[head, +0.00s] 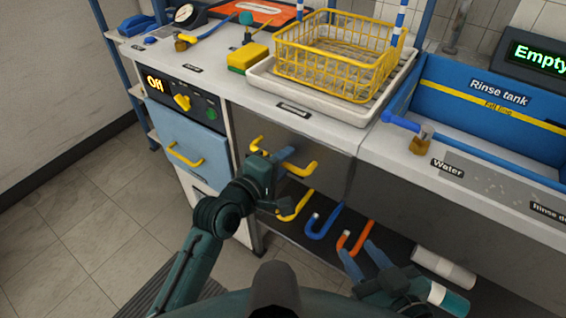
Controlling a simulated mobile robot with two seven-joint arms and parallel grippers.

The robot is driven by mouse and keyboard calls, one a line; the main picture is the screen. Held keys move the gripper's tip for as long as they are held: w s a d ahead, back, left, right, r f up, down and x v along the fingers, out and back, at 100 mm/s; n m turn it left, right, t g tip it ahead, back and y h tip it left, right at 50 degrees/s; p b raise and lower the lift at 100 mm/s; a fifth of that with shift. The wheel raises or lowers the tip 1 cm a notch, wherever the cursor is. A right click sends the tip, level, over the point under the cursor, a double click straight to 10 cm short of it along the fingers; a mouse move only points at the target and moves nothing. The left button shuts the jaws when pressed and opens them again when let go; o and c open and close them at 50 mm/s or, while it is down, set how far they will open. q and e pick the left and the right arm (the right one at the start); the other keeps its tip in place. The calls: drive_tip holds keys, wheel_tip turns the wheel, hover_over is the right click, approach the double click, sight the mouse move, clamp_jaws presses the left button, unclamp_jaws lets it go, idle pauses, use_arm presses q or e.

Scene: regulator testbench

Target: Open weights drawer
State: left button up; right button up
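A dark grey drawer front (335,168) under the counter has a yellow bar handle (308,170). My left gripper (286,160) is at this handle, its blue-grey fingers overlapping the bar's middle. I cannot tell whether they are closed on it. The drawer looks shut. Part of its front and handle is hidden behind my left wrist. To the left, a light blue drawer (205,148) with a yellow handle (184,155) is also shut. No readable label tells which is the weights drawer. My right gripper (364,260) is low at the front, fingers apart and empty.
Yellow, blue (320,228) and orange (356,238) hooked pieces are below the grey drawer. A yellow basket (335,60) stands in a white tray (260,82) on the counter. The blue rinse tank (480,100) is right. Open floor lies left.

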drive_tip(key=shift+r, duration=0.1)
use_arm(q)
clamp_jaws()
use_arm(e)
drive_tip(key=shift+w, duration=0.15)
idle(0.3)
